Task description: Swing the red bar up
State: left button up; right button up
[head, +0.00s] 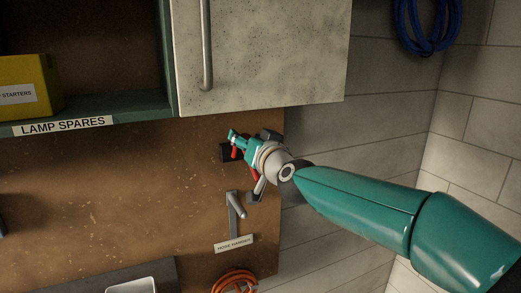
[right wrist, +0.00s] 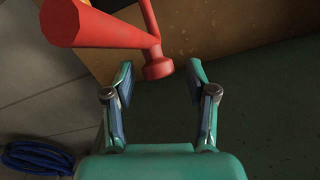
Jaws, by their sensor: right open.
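The red bar (head: 234,153) shows only in small part in the head view, at a dark mount on the brown board, mostly hidden behind my right gripper (head: 238,139). In the right wrist view the red bar (right wrist: 105,28) is large at the upper left: a thick round end, with thinner red parts meeting at a knob. My right gripper (right wrist: 161,73) is open there, with the knob close to the gap between its fingertips, nearer the left finger. I cannot tell whether they touch. My left gripper is not in view.
A pale cabinet door (head: 262,55) hangs just above my right gripper. A grey hook (head: 236,207) with a label is below, then an orange hose coil (head: 235,282). A yellow box (head: 28,85) sits on the green shelf. A blue coil (head: 425,30) hangs at upper right.

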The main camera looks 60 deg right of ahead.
jog(key=v, duration=1)
jog(key=shift+d, duration=0.1)
